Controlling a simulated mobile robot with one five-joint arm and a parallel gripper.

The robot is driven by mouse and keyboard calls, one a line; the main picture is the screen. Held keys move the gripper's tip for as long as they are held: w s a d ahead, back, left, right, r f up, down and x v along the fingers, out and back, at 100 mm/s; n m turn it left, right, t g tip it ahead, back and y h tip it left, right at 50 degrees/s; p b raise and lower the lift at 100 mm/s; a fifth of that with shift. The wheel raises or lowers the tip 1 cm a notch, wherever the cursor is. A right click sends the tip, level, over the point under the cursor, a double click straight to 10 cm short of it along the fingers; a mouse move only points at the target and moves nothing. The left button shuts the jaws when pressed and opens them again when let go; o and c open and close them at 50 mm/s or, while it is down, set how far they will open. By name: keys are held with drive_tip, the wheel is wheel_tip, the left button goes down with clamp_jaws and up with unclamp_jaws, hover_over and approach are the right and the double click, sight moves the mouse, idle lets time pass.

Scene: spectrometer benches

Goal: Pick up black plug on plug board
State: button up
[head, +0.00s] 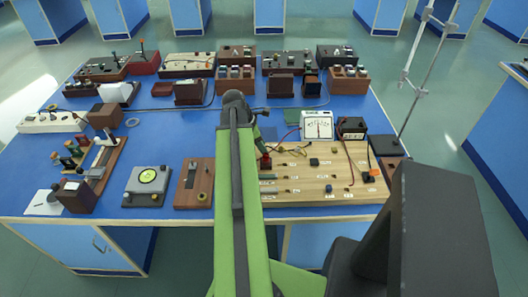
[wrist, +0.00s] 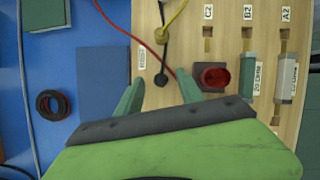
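The wooden plug board (head: 335,176) lies at the front right of the blue table and also fills the right half of the wrist view (wrist: 228,20). In the wrist view, the black plug (wrist: 161,79) sits near the board's left edge, with its black cable running up past a yellow plug (wrist: 160,37). My gripper (wrist: 160,82) is open. Its two green fingers lie to the left and right of the black plug in the picture, with nothing held. I cannot tell how far above it they are. In the head view my arm hides the black plug.
A red lamp or socket (wrist: 214,77) stands close to the right finger. A red cable (wrist: 120,28) crosses left of the plug. Grey-green components (wrist: 247,75) stand further right. A white meter (head: 317,125) stands behind the board. A dark blue pad (wrist: 103,75) lies left.

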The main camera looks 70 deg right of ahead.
clamp_jaws()
drive_tip(key=shift+r, duration=0.15)
wheel_tip(320, 180, up, 13)
drive_tip(key=p, duration=1.3)
